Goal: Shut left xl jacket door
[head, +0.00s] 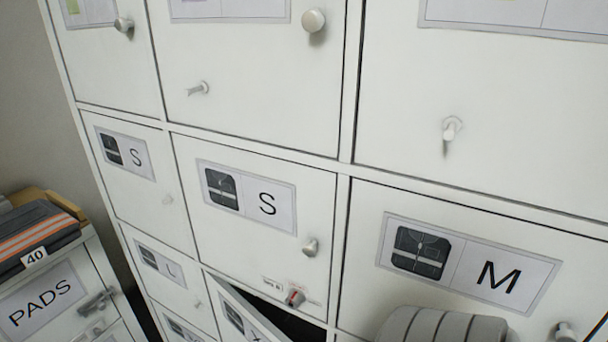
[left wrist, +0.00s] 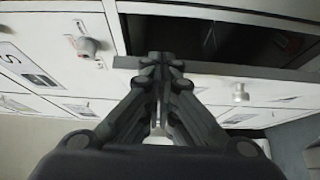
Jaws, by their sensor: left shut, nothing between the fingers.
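The jacket door (head: 262,318) stands ajar at the bottom of the head view, below a door marked S, with a dark gap (head: 290,322) behind it. Its label starts with an X and is cut off by the frame.
Closed locker doors surround the open one, including S (head: 245,195) and M (head: 468,262), with protruding knobs (head: 310,247). A PADS cabinet (head: 45,300) stands at the left with folded workwear (head: 35,236) on top.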

